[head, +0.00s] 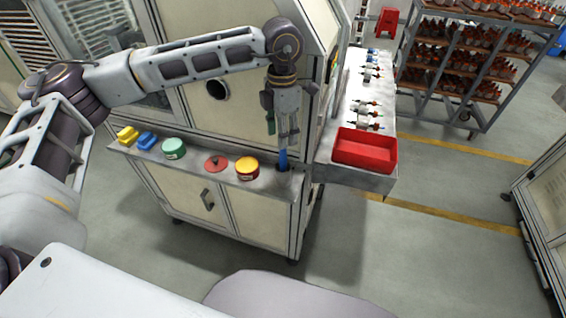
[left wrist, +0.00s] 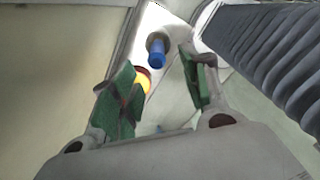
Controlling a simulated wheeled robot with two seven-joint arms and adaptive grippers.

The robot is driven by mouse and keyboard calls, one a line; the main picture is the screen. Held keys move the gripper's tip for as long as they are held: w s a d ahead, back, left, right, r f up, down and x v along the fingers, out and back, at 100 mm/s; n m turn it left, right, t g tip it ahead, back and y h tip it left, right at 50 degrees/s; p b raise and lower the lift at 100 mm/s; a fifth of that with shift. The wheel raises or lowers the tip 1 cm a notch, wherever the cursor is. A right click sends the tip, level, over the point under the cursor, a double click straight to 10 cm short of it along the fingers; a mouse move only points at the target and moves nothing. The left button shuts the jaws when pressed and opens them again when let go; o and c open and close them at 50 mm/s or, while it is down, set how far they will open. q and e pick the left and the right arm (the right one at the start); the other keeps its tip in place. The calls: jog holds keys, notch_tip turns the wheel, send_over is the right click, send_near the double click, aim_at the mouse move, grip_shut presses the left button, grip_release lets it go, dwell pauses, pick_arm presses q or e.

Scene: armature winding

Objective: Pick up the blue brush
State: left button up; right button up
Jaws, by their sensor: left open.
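The blue brush (head: 283,160) stands upright at the right end of the narrow metal shelf on the machine's front. My left gripper (head: 282,132) points down just above it, with its fingers apart. In the left wrist view the blue brush (left wrist: 157,55) shows beyond the open left gripper (left wrist: 160,85), in line with the gap between its green-padded fingers. Nothing is held between the fingers. The brush's lower end is hidden in its dark holder. My right gripper is not in view.
A red tray (head: 364,150) sits right, on a bench with armatures. The machine stands close behind.

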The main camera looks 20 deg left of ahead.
aim_at(283, 164)
pick_arm(q)
jog(key=shift+f, duration=0.65)
jog(key=shift+w+f+p, duration=0.2)
jog(key=shift+f+p, duration=0.5)
jog(key=shift+f, duration=0.4)
jog(key=shift+f+p, duration=0.35)
jog(key=shift+f, duration=1.15)
jog(key=shift+c, duration=0.5)
jog(key=shift+w, duration=0.1)
grip_shut()
